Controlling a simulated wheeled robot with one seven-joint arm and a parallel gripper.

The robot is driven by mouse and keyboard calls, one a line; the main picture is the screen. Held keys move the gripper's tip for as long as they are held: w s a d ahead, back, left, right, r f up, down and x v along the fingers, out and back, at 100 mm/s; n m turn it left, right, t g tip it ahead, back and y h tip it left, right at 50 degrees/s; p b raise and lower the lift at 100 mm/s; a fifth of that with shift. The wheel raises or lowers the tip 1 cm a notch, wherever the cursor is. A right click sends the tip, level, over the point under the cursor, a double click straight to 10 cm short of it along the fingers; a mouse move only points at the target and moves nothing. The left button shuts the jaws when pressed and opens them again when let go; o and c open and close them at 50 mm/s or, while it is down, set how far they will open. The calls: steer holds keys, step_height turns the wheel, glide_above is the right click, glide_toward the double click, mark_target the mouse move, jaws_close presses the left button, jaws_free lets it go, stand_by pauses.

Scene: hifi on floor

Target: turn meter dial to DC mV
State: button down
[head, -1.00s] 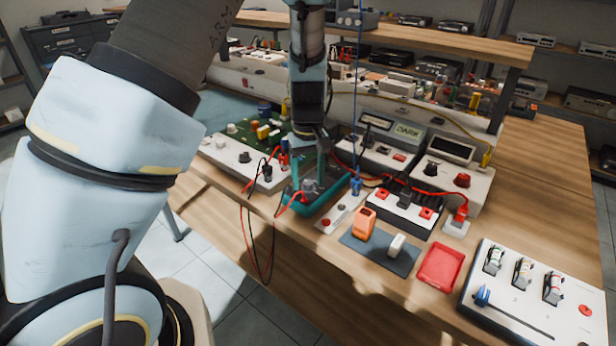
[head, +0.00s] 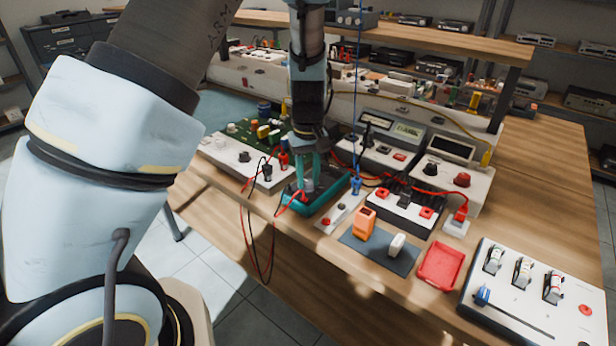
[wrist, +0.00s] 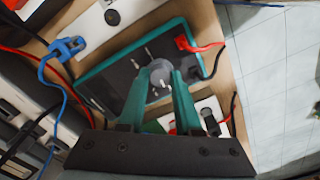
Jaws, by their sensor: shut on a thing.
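The meter (head: 322,196) is a teal-rimmed, dark-faced unit lying on the bench near its front edge. It also shows in the wrist view (wrist: 105,83), with a grey round dial (wrist: 160,84) on its face and pale marks around it. My gripper (head: 308,184) points down over the meter. In the wrist view its two teal fingers (wrist: 160,78) are shut on the dial, one on each side. The dial's setting label is too blurred to read, and the fingers hide part of the dial.
A red lead plug (wrist: 186,43) sits at the meter's edge beside the fingers. A blue clip (head: 356,184) with a blue wire stands to the right. A circuit board panel (head: 240,155) lies left, and a red tray (head: 439,266) and orange block (head: 364,222) lie right.

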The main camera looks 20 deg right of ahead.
steer(key=shift+m, duration=0.3)
steer(key=m+b, duration=0.1)
steer(key=m, duration=0.2)
steer(key=shift+m, duration=0.4)
steer(key=m+b, duration=0.1)
steer(key=m, duration=0.3)
steer(key=shift+m, duration=0.3)
steer(key=m, duration=0.4)
steer(key=shift+m+p, duration=0.35)
steer(key=shift+m, duration=1.85)
steer(key=c, duration=0.6)
jaws_free()
